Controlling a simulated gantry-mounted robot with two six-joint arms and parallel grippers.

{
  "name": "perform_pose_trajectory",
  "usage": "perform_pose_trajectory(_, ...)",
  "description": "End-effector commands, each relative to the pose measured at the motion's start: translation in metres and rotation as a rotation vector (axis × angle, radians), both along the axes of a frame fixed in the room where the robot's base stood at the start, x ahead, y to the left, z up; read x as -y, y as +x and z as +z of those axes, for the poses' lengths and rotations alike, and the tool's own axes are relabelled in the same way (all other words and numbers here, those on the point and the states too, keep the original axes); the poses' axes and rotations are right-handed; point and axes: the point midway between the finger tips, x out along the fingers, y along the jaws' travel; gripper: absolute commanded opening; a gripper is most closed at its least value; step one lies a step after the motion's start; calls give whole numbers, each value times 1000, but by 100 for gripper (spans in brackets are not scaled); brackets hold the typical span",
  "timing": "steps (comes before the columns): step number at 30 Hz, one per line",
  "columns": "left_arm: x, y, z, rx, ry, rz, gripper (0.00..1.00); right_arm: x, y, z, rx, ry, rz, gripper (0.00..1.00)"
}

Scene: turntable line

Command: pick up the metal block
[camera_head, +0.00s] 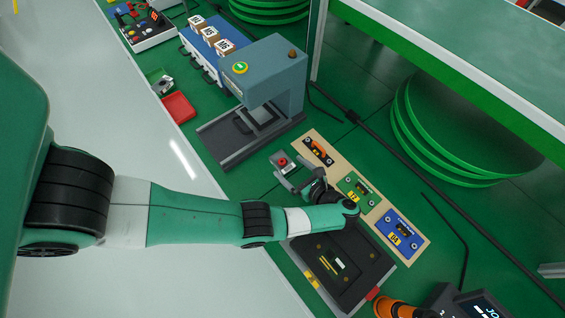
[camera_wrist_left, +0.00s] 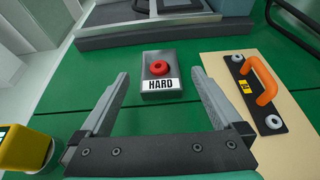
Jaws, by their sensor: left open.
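A small grey, metal-looking block with a red round knob and a white label reading HARD stands on the green table in the head view (camera_head: 282,161). It also shows upper centre in the left wrist view (camera_wrist_left: 160,72). My left gripper (camera_head: 291,173) is open and empty, low near the block. In the left wrist view its two fingers (camera_wrist_left: 160,82) stand wide apart, one to each side of the block. The block lies at about the level of the fingertips, with clear gaps on both sides. I see no contact. My right gripper is not in view.
A tan board (camera_head: 420,246) with orange-handled, green and blue plates lies right of the block. A grey press-like machine (camera_head: 272,72) stands behind it. A dark panel (camera_head: 362,268) lies in front. Red (camera_head: 179,108) and green trays sit further back on the left.

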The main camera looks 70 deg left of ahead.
Motion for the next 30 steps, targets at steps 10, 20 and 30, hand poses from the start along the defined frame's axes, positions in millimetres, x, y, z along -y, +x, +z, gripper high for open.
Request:
perform_pose_trajectory(10, -41, -16, -18, -1, 0, 3, 100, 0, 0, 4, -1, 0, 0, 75)
perform_pose_trajectory(20, -42, -16, -19, 0, 0, 0, 84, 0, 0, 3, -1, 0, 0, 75)
perform_pose_trajectory(30, -42, -15, -19, 0, 0, 0, 23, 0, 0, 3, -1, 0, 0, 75)
